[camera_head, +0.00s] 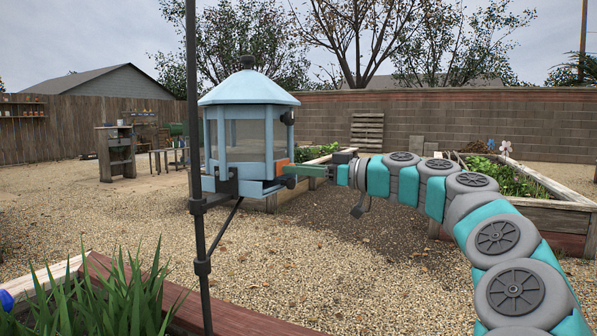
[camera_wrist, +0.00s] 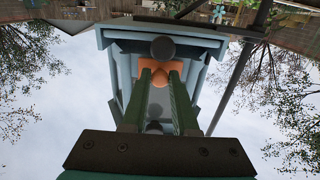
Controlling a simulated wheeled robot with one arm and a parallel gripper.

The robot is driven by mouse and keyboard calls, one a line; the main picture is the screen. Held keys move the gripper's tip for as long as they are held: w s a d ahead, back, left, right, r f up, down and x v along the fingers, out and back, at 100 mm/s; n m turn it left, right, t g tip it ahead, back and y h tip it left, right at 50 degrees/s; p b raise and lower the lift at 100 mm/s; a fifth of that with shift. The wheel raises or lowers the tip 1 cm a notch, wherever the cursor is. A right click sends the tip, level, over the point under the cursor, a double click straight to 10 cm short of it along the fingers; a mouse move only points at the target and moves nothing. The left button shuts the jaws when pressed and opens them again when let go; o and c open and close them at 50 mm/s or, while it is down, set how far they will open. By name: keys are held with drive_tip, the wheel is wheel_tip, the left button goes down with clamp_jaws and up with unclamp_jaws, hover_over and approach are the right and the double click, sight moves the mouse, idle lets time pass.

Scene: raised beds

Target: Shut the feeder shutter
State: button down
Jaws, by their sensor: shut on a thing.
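The feeder (camera_head: 247,130) is a light blue, roofed box with clear panes, mounted on a dark pole in the head view. An orange part (camera_head: 281,167) sits low on its right side, where I take the shutter to be. My gripper (camera_head: 296,170) reaches in from the right with its green fingers at this orange part. In the wrist view my gripper (camera_wrist: 161,78) has its fingertips closed on the orange part (camera_wrist: 147,65), with a dark round knob (camera_wrist: 163,48) just beyond. How far the shutter is open cannot be told.
The dark pole (camera_head: 202,235) stands left of the feeder. Raised beds lie behind (camera_head: 318,153) and at right (camera_head: 545,218), with a planted bed edge (camera_head: 235,314) in front. Open gravel (camera_head: 340,265) lies below the arm. A workbench (camera_head: 116,152) stands far left.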

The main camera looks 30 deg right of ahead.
drive_tip(key=shift+f, duration=0.3)
drive_tip(key=c, duration=0.7)
unclamp_jaws()
drive_tip(key=shift+r, duration=0.1)
drive_tip(key=v, duration=0.7)
drive_tip(key=shift+s+d, duration=0.3)
